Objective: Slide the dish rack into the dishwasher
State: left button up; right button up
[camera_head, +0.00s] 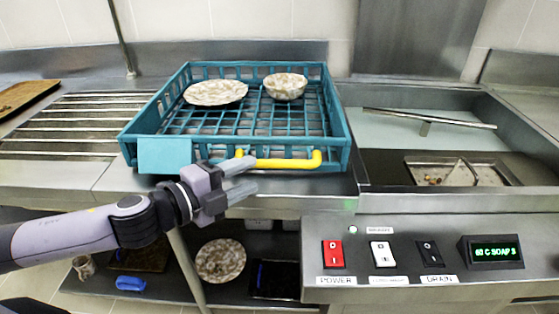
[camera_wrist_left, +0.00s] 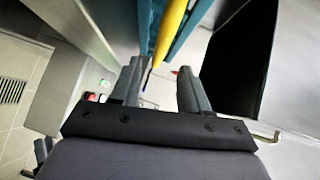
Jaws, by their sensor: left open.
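The teal dish rack (camera_head: 165,115) stands on the steel counter, holding a speckled plate (camera_head: 215,92) and a speckled bowl (camera_head: 285,86). A yellow handle (camera_head: 290,162) runs along its front side; it also shows in the left wrist view (camera_wrist_left: 170,30). My left gripper (camera_head: 250,175) is open and empty in front of the rack, near the handle's left end. In the left wrist view its fingertips (camera_wrist_left: 161,72) point towards the handle, which appears just beyond them. The dishwasher's open steel basin (camera_head: 385,128), with a metal bar across it, lies right of the rack.
A control panel (camera_head: 400,283) with red, white and black switches and a green display (camera_head: 492,252) fronts the dishwasher. A slatted drainboard (camera_head: 75,125) lies left of the rack. A lower shelf holds a speckled plate (camera_head: 221,260) and a blue item (camera_head: 130,283).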

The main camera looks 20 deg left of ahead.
aim_at(271, 166)
pick_arm(q)
jog(key=shift+p+x, duration=0.5)
jog(key=shift+x, duration=2.8)
grip_shut()
